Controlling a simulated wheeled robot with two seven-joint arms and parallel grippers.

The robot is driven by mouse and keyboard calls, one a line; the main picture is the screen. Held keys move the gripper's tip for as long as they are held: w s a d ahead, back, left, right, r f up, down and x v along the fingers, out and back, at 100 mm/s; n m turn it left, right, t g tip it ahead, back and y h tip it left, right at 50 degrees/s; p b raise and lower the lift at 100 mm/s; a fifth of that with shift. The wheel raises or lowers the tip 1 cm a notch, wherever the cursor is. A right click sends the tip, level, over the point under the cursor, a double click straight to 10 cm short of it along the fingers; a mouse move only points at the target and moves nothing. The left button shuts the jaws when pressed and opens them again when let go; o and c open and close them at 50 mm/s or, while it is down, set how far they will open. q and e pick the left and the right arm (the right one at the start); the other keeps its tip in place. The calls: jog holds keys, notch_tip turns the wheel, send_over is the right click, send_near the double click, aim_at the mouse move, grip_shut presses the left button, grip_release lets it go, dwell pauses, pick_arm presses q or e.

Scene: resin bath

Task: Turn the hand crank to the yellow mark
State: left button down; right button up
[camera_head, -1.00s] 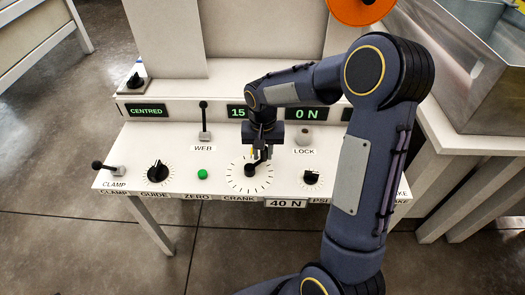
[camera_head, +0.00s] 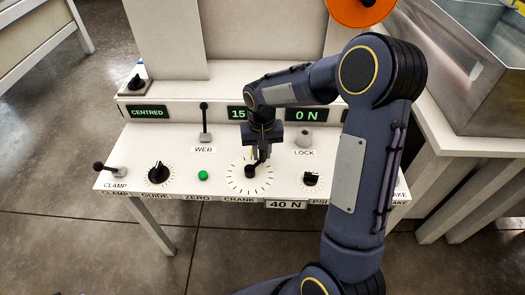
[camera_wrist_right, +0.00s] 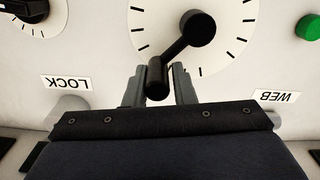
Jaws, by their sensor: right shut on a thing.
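The hand crank (camera_head: 251,170) is a black arm with an upright knob on a white round dial (camera_head: 236,183) with black ticks, above the CRANK label. Its arm points up and slightly right in the head view. My right gripper (camera_head: 262,153) comes down over the knob. In the right wrist view the crank hub (camera_wrist_right: 198,28) is clear, and the gripper (camera_wrist_right: 160,84) is shut around the knob (camera_wrist_right: 157,78), a finger on each side. I cannot make out the yellow mark; part of the dial is behind the gripper. My left gripper is not in view.
The WEB lever (camera_head: 204,120) and green button (camera_head: 203,175) stand left of the crank. The GUIDE knob (camera_head: 158,172) and CLAMP lever (camera_head: 108,169) are farther left. A small black knob (camera_head: 311,178) is at right, near the LOCK control (camera_head: 304,139). Displays line the back.

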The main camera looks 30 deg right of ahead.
jog(key=shift+w+a+f+n+p, duration=0.1)
jog(key=shift+w+a+n+p, duration=0.25)
jog(key=shift+n, duration=0.55)
jog(key=shift+w+a+f+n+p, duration=0.15)
jog(key=shift+a+n+p, duration=0.25)
jog(key=shift+n, duration=0.5)
jog(key=shift+w+a+n+p, duration=0.3)
jog(key=shift+n, duration=0.6)
jog(key=shift+w+a+n+p, duration=0.25)
jog(key=shift+a+n+p, duration=0.05)
jog(key=shift+n, duration=0.6)
grip_shut()
jog(key=o, duration=0.9)
grip_release()
jog(key=shift+r, duration=0.15)
jog(key=shift+w+d, duration=0.1)
jog(key=shift+r, duration=0.1)
jog(key=shift+r, duration=0.3)
notch_tip(320, 180, up, 7)
jog(key=p, duration=0.1)
jog(key=shift+c, duration=0.3)
